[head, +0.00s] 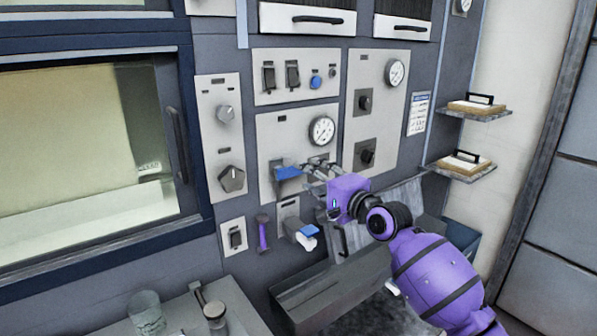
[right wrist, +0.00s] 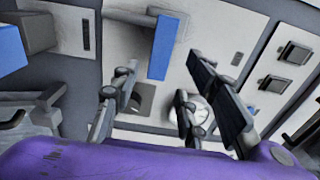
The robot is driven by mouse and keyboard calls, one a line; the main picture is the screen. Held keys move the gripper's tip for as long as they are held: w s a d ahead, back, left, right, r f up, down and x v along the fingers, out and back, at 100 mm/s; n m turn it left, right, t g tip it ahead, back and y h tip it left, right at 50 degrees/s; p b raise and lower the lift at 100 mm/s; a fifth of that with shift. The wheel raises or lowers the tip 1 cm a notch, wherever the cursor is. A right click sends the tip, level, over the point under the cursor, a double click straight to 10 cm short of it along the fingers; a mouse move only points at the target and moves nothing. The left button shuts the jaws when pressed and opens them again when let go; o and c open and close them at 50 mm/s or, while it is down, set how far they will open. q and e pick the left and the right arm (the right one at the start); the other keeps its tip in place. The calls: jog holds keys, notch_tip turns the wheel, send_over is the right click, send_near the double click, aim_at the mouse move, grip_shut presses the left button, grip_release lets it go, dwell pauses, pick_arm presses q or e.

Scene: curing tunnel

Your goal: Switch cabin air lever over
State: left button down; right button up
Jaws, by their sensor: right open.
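A blue lever (head: 288,173) sticks out from the light panel below a round gauge; I cannot read which label belongs to it. It also shows in the right wrist view as a blue bar (right wrist: 163,47). My right gripper (head: 318,166) is open and empty, just right of this lever, with its fingers pointing toward the panel. In the right wrist view the lever lies beyond the open fingertips (right wrist: 160,78), apart from them. My left gripper is not in view.
The round gauge (head: 321,130) sits just above the gripper. A purple handle (head: 262,232) is left of the lower lever. Switches and knobs fill nearby panels. A grey bin (head: 325,297) stands below; a windowed oven door (head: 85,150) is at left.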

aim_at(292, 171)
jog(key=x, duration=0.6)
jog(key=shift+b, duration=0.35)
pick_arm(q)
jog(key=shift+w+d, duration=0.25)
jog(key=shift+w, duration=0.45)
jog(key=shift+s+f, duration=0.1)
pick_arm(e)
jog(key=shift+c, duration=0.5)
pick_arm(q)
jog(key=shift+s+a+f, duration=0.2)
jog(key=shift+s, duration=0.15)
pick_arm(e)
grip_shut()
